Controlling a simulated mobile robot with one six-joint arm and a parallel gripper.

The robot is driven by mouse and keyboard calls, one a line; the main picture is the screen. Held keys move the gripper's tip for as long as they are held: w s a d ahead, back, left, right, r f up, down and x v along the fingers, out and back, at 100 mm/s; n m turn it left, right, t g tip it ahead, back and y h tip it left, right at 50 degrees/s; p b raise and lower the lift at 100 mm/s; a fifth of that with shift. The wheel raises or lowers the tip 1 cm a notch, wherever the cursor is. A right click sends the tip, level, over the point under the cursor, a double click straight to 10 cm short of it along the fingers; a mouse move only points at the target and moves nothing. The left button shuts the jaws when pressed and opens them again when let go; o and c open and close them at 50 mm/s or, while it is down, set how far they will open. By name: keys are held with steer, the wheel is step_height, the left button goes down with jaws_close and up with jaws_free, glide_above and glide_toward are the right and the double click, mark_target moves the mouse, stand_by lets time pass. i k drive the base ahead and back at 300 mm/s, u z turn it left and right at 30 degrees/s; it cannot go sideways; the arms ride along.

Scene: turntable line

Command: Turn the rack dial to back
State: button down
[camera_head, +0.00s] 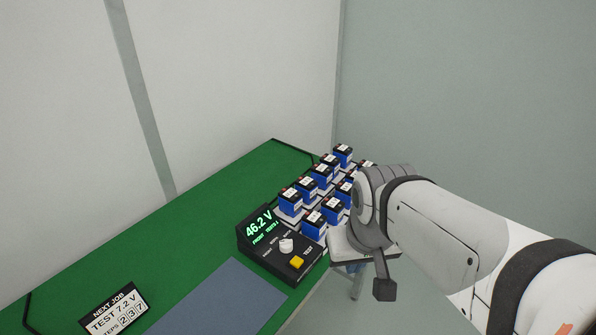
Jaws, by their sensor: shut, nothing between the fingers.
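The rack dial (286,246) is a white round knob on the sloped top of a black tester box (265,262). Small labels sit around the knob, too small to read, and I cannot tell its pointer direction. The box display (261,224) shows 46.2 V in green, with a smaller line that seems to begin with FRONT. A yellow TEST button (296,262) is right of the dial. My gripper (384,290) is dark, shut and empty, hanging down to the right of the box, apart from the dial.
Several blue batteries (290,202) stand in stepped rows behind and right of the box, close to my arm. A job card (114,308) reads NEXT JOB, TEST 7.2 V, STEPS 2 3 7. A grey mat (222,300) lies in front.

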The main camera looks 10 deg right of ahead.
mark_target(286, 245)
steer(key=u, duration=0.05)
steer(key=k, duration=1.05)
steer(key=z, duration=0.5)
steer(key=i, duration=1.55)
steer(key=u, duration=0.85)
